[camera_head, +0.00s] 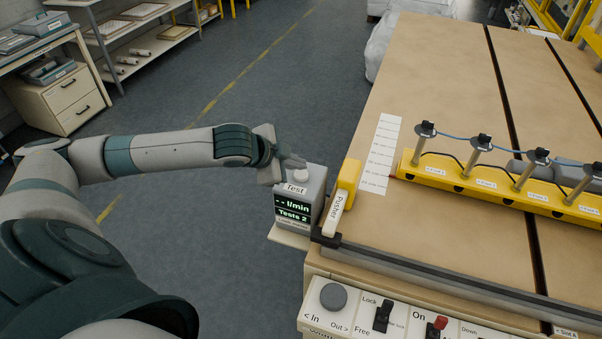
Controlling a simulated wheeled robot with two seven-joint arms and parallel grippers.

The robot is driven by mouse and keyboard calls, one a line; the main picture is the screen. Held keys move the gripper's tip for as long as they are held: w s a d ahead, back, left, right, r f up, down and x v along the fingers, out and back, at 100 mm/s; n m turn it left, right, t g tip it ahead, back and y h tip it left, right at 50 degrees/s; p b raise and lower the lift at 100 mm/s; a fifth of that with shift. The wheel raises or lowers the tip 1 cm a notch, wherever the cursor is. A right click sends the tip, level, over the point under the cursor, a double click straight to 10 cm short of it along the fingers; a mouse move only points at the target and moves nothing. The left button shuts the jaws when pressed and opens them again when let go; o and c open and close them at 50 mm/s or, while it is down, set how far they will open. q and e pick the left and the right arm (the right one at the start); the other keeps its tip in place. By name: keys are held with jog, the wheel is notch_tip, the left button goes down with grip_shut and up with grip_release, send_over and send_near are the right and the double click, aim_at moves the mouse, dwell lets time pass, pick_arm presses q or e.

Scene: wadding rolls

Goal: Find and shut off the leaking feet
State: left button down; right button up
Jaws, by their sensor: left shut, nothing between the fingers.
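A grey test box (301,200) stands on a small shelf at the table's left edge. Its label reads "Test" and its screen shows "-- l/min" and "Tests 2". My left gripper (295,163) is shut and empty, at the round button on top of the box; I cannot tell whether it touches. A yellow bar (490,186) lies on the table at the right, with several labelled feet (467,162) that have metal posts and dark knobs, joined by a blue line. Their labels are too small to read. My right gripper is not in view.
A white strip of text rows (381,154) lies left of the bar. A yellow-ended "Pusher" block (341,197) sits at the table corner. A panel (400,318) with a knob and switches is in front. The tan table (440,85) has dark slots and free room behind the bar.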

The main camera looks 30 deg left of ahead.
aim_at(297, 176)
pick_arm(q)
jog(key=shift+f, duration=0.45)
jog(key=shift+f, duration=0.55)
dwell(1.0)
jog(key=shift+r, duration=0.2)
jog(key=shift+r+p, duration=0.8)
jog(key=shift+p, duration=0.25)
notch_tip(297, 176, up, 5)
jog(key=p, duration=0.5)
dwell(0.9)
